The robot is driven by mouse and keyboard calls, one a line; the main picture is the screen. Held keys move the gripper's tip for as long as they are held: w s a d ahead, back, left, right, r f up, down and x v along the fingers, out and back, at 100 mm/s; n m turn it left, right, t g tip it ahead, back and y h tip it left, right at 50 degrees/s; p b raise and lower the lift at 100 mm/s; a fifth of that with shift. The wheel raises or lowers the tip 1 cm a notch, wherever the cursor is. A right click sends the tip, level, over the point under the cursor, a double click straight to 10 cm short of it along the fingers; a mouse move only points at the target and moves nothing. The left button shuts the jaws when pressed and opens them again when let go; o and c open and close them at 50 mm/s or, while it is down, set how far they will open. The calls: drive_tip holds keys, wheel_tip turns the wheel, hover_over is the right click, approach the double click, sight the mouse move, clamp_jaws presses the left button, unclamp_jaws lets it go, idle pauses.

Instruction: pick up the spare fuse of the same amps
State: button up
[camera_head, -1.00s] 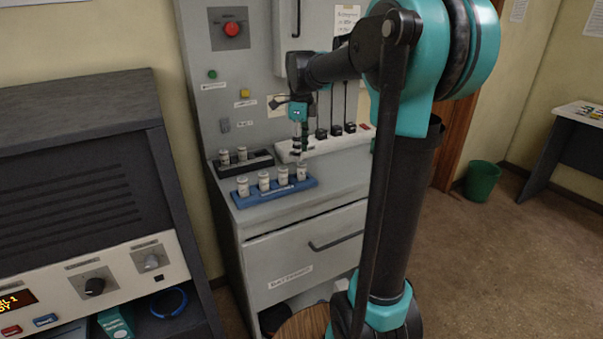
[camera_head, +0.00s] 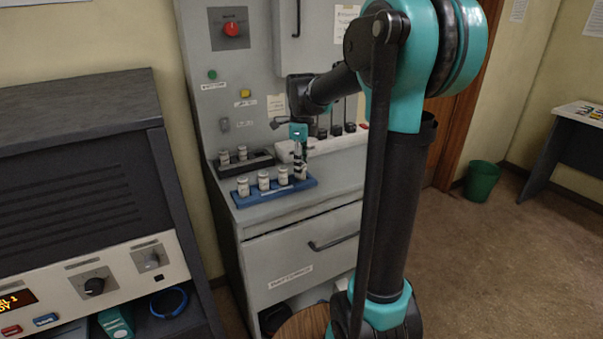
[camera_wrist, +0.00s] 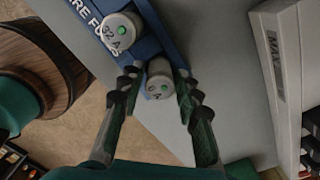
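The blue spare-fuse rack (camera_head: 256,194) holds a row of pale cylindrical fuses on the cabinet ledge. My gripper (camera_head: 300,168) points down at its right end, over the rightmost fuse. In the wrist view my gripper (camera_wrist: 158,82) is open, with one finger on each side of that end fuse (camera_wrist: 158,88). Small gaps seem to show between the fingers and the fuse. Its cap has a green dot and a marking ending in A; the number is too small to read. The neighbouring fuse (camera_wrist: 118,33) has a green dot and seems marked 32 A.
A black holder (camera_head: 258,163) with two fuses stands behind the blue rack. A white strip (camera_head: 345,142) with black plugs lies behind and right of my gripper. The grey ledge (camera_head: 335,175) right of the rack is clear. The cabinet panel rises behind.

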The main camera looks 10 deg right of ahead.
clamp_jaws()
drive_tip(key=shift+r, duration=0.1)
